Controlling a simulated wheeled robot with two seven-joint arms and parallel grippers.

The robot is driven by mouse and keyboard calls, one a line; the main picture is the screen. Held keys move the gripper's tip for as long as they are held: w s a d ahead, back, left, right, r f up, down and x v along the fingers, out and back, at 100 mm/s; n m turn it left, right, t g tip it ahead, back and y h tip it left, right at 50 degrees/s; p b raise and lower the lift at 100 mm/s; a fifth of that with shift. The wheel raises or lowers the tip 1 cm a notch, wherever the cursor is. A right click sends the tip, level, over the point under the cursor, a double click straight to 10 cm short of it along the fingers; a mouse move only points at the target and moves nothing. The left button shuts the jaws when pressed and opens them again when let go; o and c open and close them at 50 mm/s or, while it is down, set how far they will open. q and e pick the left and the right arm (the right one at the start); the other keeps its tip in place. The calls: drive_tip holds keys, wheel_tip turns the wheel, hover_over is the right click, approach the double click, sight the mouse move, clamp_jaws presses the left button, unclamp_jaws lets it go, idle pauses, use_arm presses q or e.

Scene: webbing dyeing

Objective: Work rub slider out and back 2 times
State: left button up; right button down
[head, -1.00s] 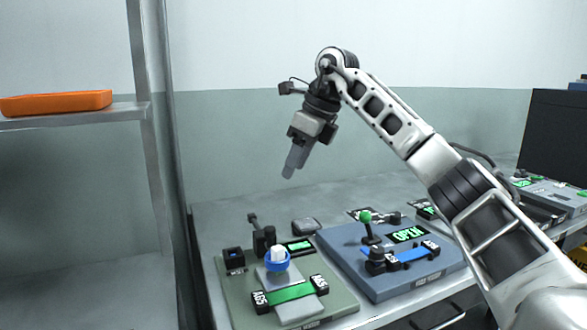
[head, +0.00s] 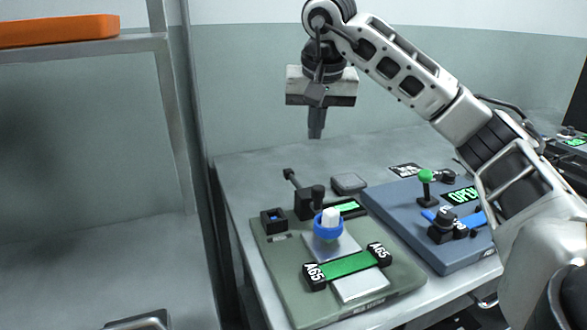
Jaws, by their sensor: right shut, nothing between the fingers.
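The rub slider appears to be the white block in a blue ring (head: 328,224) on a silver plate of the green board (head: 405,285). A green webbing strip (head: 345,265) crosses that plate between two black A65 clamps. My right gripper (head: 316,136) is shut and empty, pointing down in the air above and behind the green board, clear of the slider. My left gripper is not in view.
A blue board (head: 400,212) with a green-knobbed lever (head: 426,177) and an OPEN display stands to the right. A black lever (head: 303,200) stands behind the slider. A metal shelf (head: 90,46) with an orange tray (head: 60,30) is at left.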

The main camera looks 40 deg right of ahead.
drive_tip(key=n+b, duration=0.1)
hover_over(313, 202)
drive_tip(key=w+d, duration=0.2)
drive_tip(key=w, duration=0.1)
drive_tip(key=f, duration=0.9)
drive_tip(key=shift+w+d+f, duration=0.1)
drive_tip(key=shift+d+f, duration=0.1)
drive_tip(key=shift+f, duration=0.15)
drive_tip(key=s+a, duration=0.1)
drive_tip(key=s, duration=0.1)
drive_tip(key=shift+s+a+r, duration=0.15)
drive_tip(key=shift+s+a, duration=0.4)
drive_tip(key=shift+s, duration=0.1)
